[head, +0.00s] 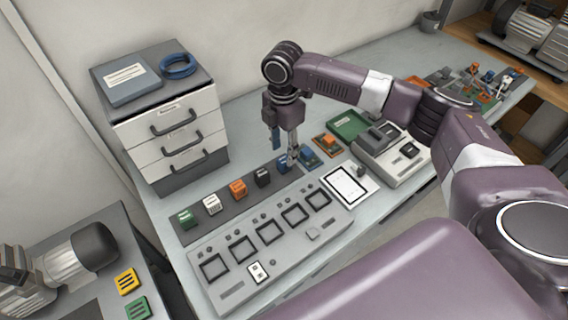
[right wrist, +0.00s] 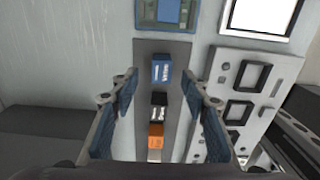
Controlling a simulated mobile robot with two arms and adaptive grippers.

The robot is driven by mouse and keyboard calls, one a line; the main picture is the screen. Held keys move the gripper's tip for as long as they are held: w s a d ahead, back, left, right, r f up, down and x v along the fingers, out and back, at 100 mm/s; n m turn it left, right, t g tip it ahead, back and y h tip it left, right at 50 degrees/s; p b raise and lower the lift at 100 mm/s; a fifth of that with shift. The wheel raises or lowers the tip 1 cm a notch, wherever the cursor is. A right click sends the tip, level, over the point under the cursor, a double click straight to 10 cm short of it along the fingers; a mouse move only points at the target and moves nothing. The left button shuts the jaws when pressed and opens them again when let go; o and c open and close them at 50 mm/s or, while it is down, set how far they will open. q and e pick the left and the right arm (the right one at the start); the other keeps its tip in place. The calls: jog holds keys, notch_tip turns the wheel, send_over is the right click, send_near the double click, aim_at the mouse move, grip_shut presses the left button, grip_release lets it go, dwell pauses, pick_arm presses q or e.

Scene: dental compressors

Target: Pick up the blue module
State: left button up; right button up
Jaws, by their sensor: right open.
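The blue module (head: 284,165) is the right-hand end piece in a row on a dark strip (head: 222,221). In the right wrist view the blue module (right wrist: 161,68) lies at the far end of the strip, ahead of a black module (right wrist: 158,106) and an orange one (right wrist: 155,137). My right gripper (head: 285,153) points down over the blue module's end of the row. In the right wrist view my right gripper (right wrist: 159,82) is open, with a finger on each side of the row and nothing held. I cannot tell the exact height gap. My left gripper is out of view.
A grey panel with square frames (head: 256,245) lies in front of the strip. A white tablet (head: 347,185), a board with a blue part (head: 310,156) and a grey device (head: 392,158) stand to the right. A drawer cabinet (head: 172,140) stands at the left.

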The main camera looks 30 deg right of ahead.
aim_at(283, 160)
jog(key=shift+s+a+f+p, duration=0.1)
jog(key=shift+f+p, duration=0.2)
jog(key=shift+f, duration=0.85)
jog(key=shift+s+f+p, duration=0.1)
jog(key=shift+f+p, duration=0.2)
jog(key=shift+f, duration=0.85)
grip_shut()
